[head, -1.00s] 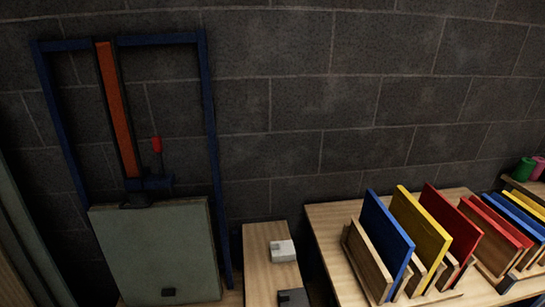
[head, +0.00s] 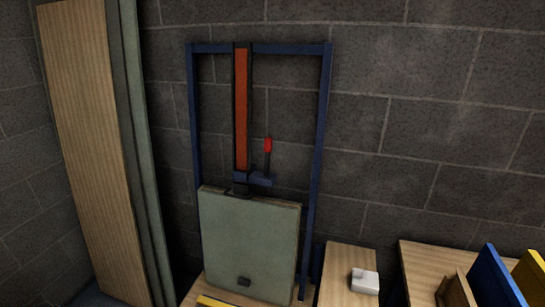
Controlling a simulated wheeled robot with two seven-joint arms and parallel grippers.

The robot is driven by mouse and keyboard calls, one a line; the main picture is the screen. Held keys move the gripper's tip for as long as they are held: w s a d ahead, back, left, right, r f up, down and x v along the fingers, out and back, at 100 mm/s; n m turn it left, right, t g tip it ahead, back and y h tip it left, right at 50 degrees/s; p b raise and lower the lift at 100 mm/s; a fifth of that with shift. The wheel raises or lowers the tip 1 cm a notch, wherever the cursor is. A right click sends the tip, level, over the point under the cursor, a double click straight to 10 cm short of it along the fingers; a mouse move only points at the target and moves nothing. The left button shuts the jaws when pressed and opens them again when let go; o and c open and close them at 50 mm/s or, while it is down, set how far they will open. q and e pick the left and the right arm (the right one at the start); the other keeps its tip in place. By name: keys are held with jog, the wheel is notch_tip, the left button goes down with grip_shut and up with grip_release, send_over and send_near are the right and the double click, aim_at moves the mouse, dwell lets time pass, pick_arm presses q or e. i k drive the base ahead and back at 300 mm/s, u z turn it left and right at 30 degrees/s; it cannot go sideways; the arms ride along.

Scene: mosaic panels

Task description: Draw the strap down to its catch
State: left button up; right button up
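An orange strap (head: 241,110) runs straight down from the top bar of a blue frame (head: 320,150) against the wall. Its lower end meets a dark blue fitting (head: 258,179) with a red-tipped lever (head: 268,145) standing up at its right. Below it, a grey-green panel (head: 250,240) stands upright inside the frame. A small dark block (head: 244,282), possibly the catch, sits low on the panel's face. Neither of my grippers is in view.
A small wooden table (head: 345,262) with a white block (head: 365,281) stands right of the frame. Another wooden table (head: 430,260) at the far right holds a blue panel (head: 496,280) and a yellow panel (head: 530,275). Tall boards (head: 90,130) stand at left.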

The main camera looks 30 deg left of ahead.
aim_at(241, 190)
jog(key=k, duration=1.3)
jog(key=u, duration=0.6)
jog(key=i, duration=1.5)
jog(key=z, duration=0.8)
